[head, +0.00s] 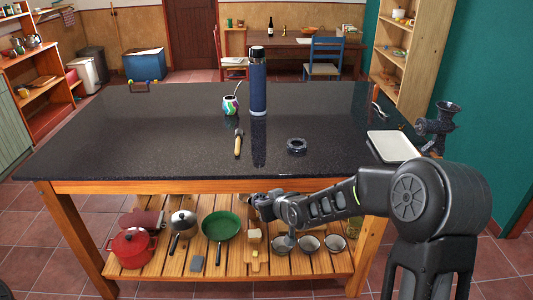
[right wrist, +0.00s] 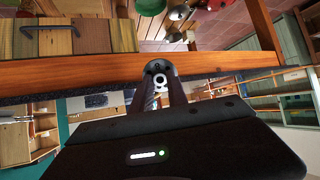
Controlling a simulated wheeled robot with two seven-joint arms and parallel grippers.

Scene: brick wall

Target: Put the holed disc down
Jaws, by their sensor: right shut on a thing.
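My right gripper (head: 262,205) is in front of the table (head: 130,130), just below the front edge of its dark top. It also shows in the right wrist view (right wrist: 158,92), where its two dark fingers are shut on a small dark round piece, which I take to be the holed disc (right wrist: 158,67). A pale ring shows between the fingers. The fingers and arm hide the held piece in the head view. My left gripper is not in view.
On the tabletop are a dark ring-shaped piece (head: 297,146), a wooden-handled tool (head: 238,143), a blue flask (head: 257,82), a patterned cup (head: 231,105), a white tray (head: 393,146) and a grinder (head: 438,122). The left half is mostly clear. Pans and bowls stand on the shelf below.

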